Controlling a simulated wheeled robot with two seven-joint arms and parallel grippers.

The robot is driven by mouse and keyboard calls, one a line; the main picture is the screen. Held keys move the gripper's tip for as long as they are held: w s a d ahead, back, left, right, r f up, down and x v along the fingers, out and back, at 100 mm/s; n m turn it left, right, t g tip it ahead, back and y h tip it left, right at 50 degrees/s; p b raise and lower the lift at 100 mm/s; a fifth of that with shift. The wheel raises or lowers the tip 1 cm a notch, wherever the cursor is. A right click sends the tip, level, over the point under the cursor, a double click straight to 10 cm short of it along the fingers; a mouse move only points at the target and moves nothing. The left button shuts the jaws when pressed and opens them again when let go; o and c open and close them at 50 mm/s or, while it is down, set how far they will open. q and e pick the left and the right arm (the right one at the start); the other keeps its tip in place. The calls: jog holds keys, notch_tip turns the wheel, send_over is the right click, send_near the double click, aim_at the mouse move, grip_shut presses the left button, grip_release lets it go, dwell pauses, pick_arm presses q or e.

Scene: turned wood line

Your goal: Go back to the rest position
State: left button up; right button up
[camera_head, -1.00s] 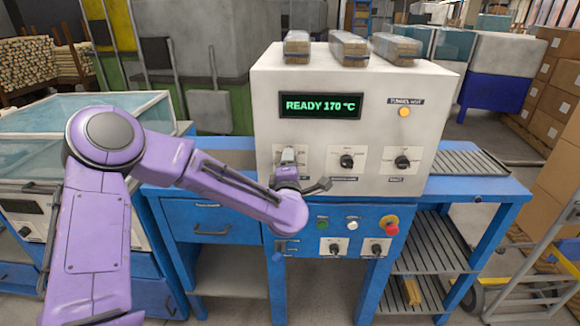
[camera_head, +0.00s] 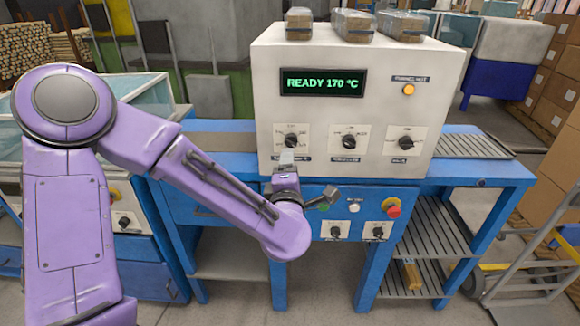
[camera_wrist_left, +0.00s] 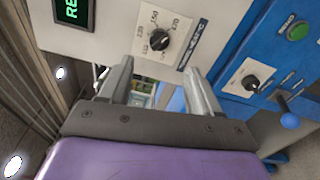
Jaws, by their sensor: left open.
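My left gripper (camera_head: 287,157) is in front of the white control box (camera_head: 300,55), just below its left knob (camera_head: 292,140). In the left wrist view the two fingers of my left gripper (camera_wrist_left: 158,85) stand apart with nothing between them. The numbered knob (camera_wrist_left: 159,39) shows beyond the fingers, apart from them. The display (camera_head: 322,82) reads READY 170 °C. My right gripper is in neither view.
Wrapped bundles (camera_head: 352,25) lie on top of the box. The blue bench (camera_head: 480,175) carries the box and a roller section (camera_head: 473,146). A red button (camera_head: 393,209) sits on the lower panel. A hand truck (camera_head: 530,265) stands at the right.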

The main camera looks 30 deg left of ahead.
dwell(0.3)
pick_arm(q)
jog(key=s+d+f+m+g+h, duration=0.25)
jog(key=f+m, duration=0.45)
jog(key=f, duration=0.5)
jog(key=s+d+f+m+g+h, duration=0.15)
jog(key=s+f+m+h, duration=0.25)
jog(key=f+m, duration=0.55)
jog(key=s+a+f+m+g, duration=0.2)
jog(key=s+f+g, duration=0.6)
jog(key=s+f, duration=1.1)
jog(key=s+a, duration=0.1)
jog(key=s, duration=0.3)
jog(key=shift+f+y, duration=0.3)
jog(key=shift+y, duration=0.05)
jog(key=shift+m, duration=0.25)
